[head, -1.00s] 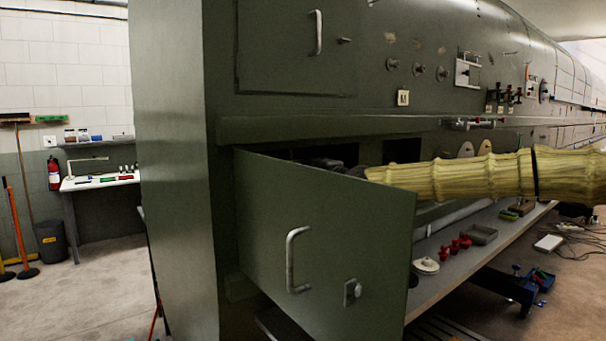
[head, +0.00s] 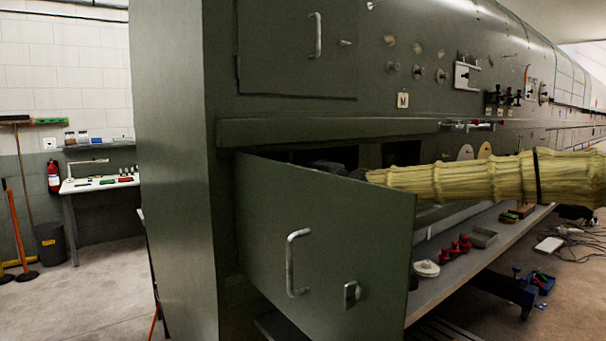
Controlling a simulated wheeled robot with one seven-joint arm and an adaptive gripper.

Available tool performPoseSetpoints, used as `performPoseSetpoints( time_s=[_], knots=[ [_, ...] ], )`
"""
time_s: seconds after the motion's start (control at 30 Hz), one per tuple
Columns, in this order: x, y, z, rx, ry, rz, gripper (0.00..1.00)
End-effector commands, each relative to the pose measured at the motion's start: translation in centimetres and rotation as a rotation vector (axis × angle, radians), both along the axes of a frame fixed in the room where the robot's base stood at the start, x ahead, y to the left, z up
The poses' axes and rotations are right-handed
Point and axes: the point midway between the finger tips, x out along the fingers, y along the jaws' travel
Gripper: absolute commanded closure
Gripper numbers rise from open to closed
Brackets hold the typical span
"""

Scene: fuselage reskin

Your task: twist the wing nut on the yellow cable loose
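My arm, in a ribbed yellow sleeve, reaches in from the right edge toward the opening behind a swung-out green panel (head: 325,245). My gripper (head: 335,168) shows only as a dark shape just above the panel's top edge, at the left end of the sleeve. Its fingers are mostly hidden by the panel and lost in shadow, so I cannot tell whether they are open or hold anything. The yellow cable and its wing nut are not visible; the inside of the opening is dark and mostly hidden.
The panel, with its handle (head: 292,262), stands out from the green fuselage wall (head: 170,170). Right of it a low shelf (head: 455,281) holds red knobs (head: 461,245), a white round piece (head: 426,268) and a grey tray (head: 481,237). Floor at left is clear before a white bench (head: 98,183).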

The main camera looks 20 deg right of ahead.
Motion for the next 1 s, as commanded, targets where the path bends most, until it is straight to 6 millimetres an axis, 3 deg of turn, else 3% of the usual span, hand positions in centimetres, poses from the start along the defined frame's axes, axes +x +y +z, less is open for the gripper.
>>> performPoseSetpoints(
  time_s=[0.7,1.0],
  knots=[
    [-8.5,-3.2,0.1,0.003,-0.001,0.0,0.74],
    [-10.6,-4.0,0.0,0.001,0.0,-0.001,0.74]
  ],
)
